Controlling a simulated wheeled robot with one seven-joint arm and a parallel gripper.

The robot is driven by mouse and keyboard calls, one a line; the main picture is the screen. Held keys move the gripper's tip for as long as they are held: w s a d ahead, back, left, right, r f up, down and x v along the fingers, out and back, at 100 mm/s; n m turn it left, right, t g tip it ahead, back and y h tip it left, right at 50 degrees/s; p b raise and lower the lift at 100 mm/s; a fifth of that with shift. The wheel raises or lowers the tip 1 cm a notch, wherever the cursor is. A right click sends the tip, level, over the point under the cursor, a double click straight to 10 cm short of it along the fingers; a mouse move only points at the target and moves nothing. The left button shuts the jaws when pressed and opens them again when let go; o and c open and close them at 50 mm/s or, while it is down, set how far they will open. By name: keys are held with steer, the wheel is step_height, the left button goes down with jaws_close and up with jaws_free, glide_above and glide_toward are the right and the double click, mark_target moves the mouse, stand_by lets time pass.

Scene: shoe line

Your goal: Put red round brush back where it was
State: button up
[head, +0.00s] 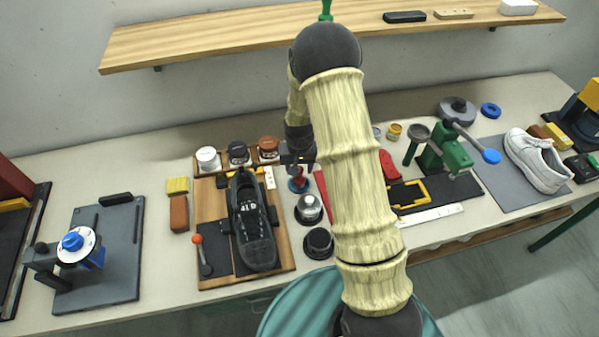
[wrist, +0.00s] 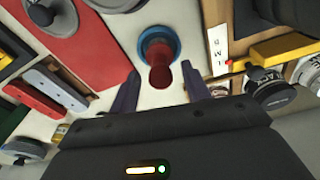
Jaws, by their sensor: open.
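The red round brush (wrist: 160,62) stands on the pale bench top in the wrist view, its red handle pointing up toward the camera above a blue ring-shaped base. In the head view the brush (head: 297,184) shows just right of the wooden board, partly hidden by my gripper. My gripper (wrist: 160,78) is open, with one dark finger on each side of the handle. I cannot tell whether either finger touches it.
The wooden board (head: 211,205) with a black shoe (head: 252,222) lies left of the brush. Several jars, including a white one (head: 208,159), line its back. A metal-lidded tin (head: 309,208) and a black round pot (head: 318,243) stand in front. A red mat (wrist: 75,35) lies close by.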

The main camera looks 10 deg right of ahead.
mark_target(300, 183)
step_height(300, 183, up, 9)
steer(key=s+b, duration=0.1)
steer(key=b, duration=0.1)
steer(key=shift+r, duration=0.15)
steer(key=shift+s, duration=0.1)
stand_by(0.4)
steer(key=s+r+n, duration=0.1)
steer(key=s+r, duration=0.2)
steer(key=s, duration=0.6)
steer(key=s+r+n+t, duration=0.1)
steer(key=s+r, duration=0.2)
steer(key=s, duration=0.7)
steer(key=shift+d+r, duration=0.15)
steer(key=shift+r, duration=0.2)
